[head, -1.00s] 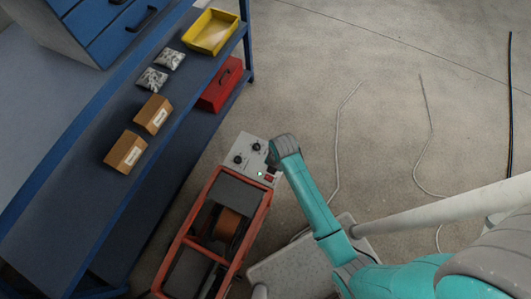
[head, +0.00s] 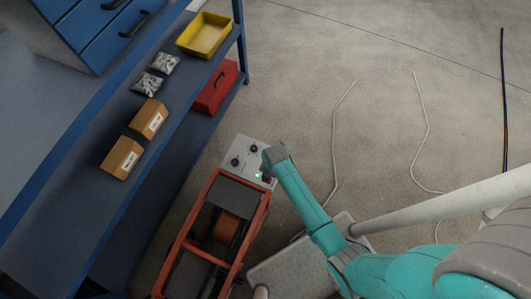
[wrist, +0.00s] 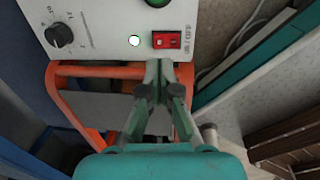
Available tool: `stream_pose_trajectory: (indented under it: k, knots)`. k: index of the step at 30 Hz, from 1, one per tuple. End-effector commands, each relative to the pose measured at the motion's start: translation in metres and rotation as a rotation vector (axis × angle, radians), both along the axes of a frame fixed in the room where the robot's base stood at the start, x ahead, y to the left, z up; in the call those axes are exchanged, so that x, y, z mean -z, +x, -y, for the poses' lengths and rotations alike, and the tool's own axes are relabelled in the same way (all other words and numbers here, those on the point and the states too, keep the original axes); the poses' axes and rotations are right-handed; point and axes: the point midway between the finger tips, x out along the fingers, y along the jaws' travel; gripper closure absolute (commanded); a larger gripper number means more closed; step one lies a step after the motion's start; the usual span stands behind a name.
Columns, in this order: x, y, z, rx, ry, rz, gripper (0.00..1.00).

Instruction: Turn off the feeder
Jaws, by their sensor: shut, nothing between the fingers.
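The feeder (head: 264,208) is an orange-red frame around a brown spool, on the floor beside the bench. In the wrist view, the lamp (wrist: 134,40) is left of a red rocker switch (wrist: 167,40). My gripper (wrist: 159,66) is shut and empty, its fingertips just below the switch in the picture. I cannot tell whether they touch the panel. In the head view, my arm's end covers most of the switch area.
A blue bench (head: 150,185) on the left holds cartons (head: 122,158), bags and a yellow tray (head: 204,35). A red toolbox (head: 216,88) sits on its lower shelf. Cables (head: 333,150) lie on the floor to the right. The floor beyond the panel is clear.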

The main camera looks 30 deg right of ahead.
Motion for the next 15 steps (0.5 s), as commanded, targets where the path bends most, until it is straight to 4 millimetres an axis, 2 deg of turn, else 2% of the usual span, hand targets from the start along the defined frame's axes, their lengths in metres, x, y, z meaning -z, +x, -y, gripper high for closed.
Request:
stream_pose_trajectory:
  k: [6, 15]
  knots:
    - [0.034, 0.004, -0.003, 0.000, 0.000, -0.001, 1.00]
    - [0.056, 0.006, -0.004, 0.000, 0.000, 0.000, 1.00]
